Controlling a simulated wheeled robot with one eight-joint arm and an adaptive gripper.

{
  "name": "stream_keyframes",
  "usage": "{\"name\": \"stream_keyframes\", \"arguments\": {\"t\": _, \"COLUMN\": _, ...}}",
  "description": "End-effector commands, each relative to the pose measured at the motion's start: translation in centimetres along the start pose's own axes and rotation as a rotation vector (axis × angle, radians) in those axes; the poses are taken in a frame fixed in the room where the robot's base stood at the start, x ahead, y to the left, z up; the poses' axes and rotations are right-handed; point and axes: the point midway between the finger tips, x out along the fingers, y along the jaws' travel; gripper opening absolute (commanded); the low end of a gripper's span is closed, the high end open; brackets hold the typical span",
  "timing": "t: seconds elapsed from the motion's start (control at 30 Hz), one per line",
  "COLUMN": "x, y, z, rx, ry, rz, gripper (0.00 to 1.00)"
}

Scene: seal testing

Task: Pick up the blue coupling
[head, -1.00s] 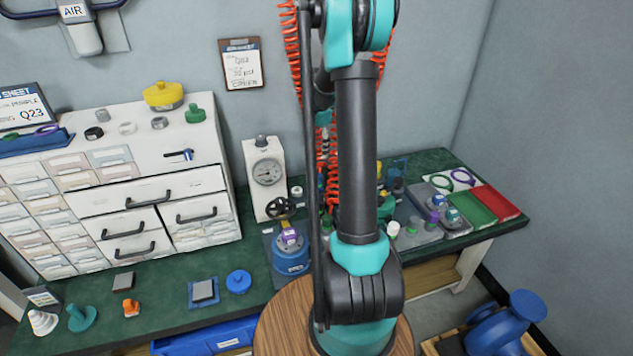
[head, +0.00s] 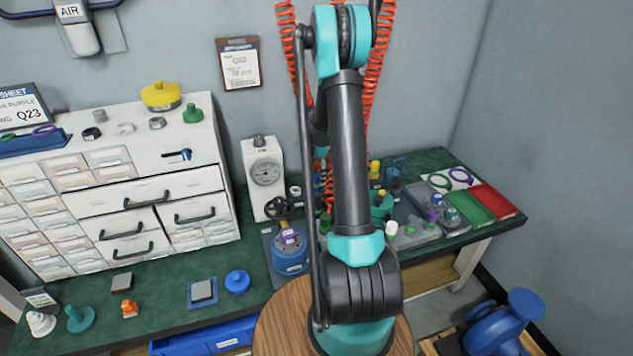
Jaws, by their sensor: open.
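A round blue piece with a raised knob (head: 237,281) lies on the green bench, left of the blue round fixture (head: 290,258), which has a purple piece on top. I cannot tell for sure whether this round piece is the blue coupling. Another small blue item (head: 397,167) stands at the back of the bench, right of my arm. My arm rises in the middle of the head view and folds away behind its own upper link. My gripper is hidden behind that link, so its fingers do not show.
A white drawer cabinet (head: 152,226) fills the left. A gauge stand (head: 264,172) stands behind the fixture. Green (head: 468,208) and red (head: 493,202) trays lie at the right. Red coiled hoses hang behind my arm. A large blue pipe piece (head: 505,325) is on the floor.

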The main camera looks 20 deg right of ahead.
Motion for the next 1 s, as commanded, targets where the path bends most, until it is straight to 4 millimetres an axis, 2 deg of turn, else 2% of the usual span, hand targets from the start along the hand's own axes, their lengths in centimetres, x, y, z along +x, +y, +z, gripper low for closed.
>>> {"name": "stream_keyframes", "arguments": {"t": 0.27, "x": 0.26, "y": -0.02, "z": -0.01, "rx": 0.0, "ry": 0.0, "rz": 0.0, "gripper": 0.54}}
{"name": "stream_keyframes", "arguments": {"t": 0.7, "x": 0.24, "y": -0.02, "z": -0.01, "rx": 0.0, "ry": 0.0, "rz": 0.0, "gripper": 0.0}}
{"name": "stream_keyframes", "arguments": {"t": 1.0, "x": 0.08, "y": -0.01, "z": -0.01, "rx": 0.0, "ry": 0.0, "rz": 0.0, "gripper": 0.0}}
